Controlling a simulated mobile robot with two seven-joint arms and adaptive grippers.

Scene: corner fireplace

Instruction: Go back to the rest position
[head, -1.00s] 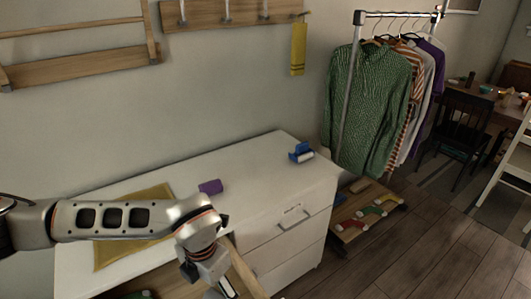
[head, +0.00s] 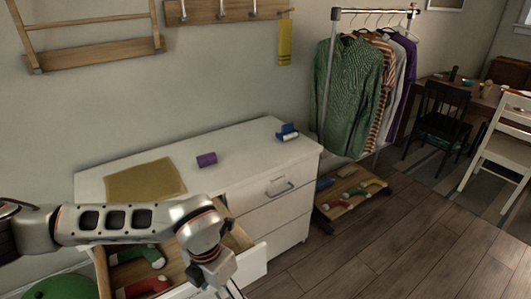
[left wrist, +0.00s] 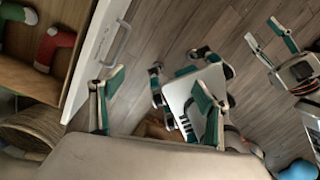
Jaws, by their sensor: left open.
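My left arm reaches in from the left in the head view, in front of the white dresser. My left gripper (head: 230,287) hangs at the bottom edge, partly cut off. In the left wrist view my left gripper (left wrist: 158,98) has its two teal-tipped fingers wide apart with nothing between them. My right gripper (left wrist: 270,42) shows at the upper right of the left wrist view, its fingers apart and empty. It is not in the head view. The open drawer (head: 257,262) is beside and partly behind my left wrist, and holds red and green stocking-like items (head: 137,256).
The dresser top (head: 245,150) carries a yellow cloth (head: 145,180), a purple roll (head: 207,160) and a blue item (head: 287,132). A clothes rack (head: 334,80) stands right of it, above a low shelf (head: 345,208). The wooden floor (head: 390,250) at right is clear.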

